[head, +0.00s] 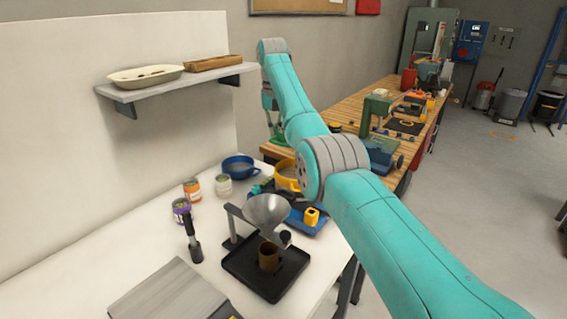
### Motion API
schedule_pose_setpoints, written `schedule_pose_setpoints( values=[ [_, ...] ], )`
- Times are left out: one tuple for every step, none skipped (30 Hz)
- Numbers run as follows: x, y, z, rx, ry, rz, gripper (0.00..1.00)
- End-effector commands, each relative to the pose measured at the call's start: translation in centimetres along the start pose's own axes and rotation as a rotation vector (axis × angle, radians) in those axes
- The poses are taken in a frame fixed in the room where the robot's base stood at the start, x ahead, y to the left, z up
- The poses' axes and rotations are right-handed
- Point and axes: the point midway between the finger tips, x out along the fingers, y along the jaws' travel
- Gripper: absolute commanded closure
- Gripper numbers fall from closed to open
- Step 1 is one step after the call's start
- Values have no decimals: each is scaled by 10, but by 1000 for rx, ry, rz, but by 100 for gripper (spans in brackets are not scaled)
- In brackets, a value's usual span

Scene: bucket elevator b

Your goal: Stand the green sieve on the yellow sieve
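The yellow sieve (283,183) stands on the white table, near its far edge; my arm hides its right part. My gripper (269,115) points down beyond my elbow, small and partly hidden by my arm. A green piece, apparently the green sieve (277,136), shows at its fingertips, above and slightly left of the yellow sieve and apart from it. The gripper looks shut on it, though the fingers are too small to see clearly. Most of the green sieve is hidden behind my arm.
A blue sieve (240,167) stands left of the yellow one. Several cans, such as an orange one (192,190), stand further left. A funnel on a stand (265,212), a black tray (243,268) and a blue tray (303,227) are nearer. A wall shelf (170,84) is above left.

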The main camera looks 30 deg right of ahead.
Motion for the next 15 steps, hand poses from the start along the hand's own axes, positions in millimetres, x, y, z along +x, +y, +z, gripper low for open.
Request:
schedule_pose_setpoints(
  values=[
    [7, 1, 0, 1, -2, 0, 100],
    [12, 1, 0, 1, -3, 1, 100],
    [19, 1, 0, 2, -3, 1, 100],
    [24, 2, 1, 2, -3, 1, 100],
    [30, 2, 1, 2, -3, 1, 100],
    [35, 2, 1, 3, -2, 0, 100],
    [40, 2, 2, 3, -3, 0, 100],
    [44, 3, 2, 3, -2, 0, 100],
    [48, 3, 2, 4, -1, 0, 100],
    [51, 3, 2, 4, -2, 0, 100],
    [53, 3, 3, 4, -1, 0, 100],
    [55, 4, 3, 4, -1, 0, 100],
    [56, 4, 3, 4, 0, 0, 100],
    [57, 4, 3, 4, 0, 0, 100],
    [60, 4, 3, 4, -1, 0, 100]
  ],
)
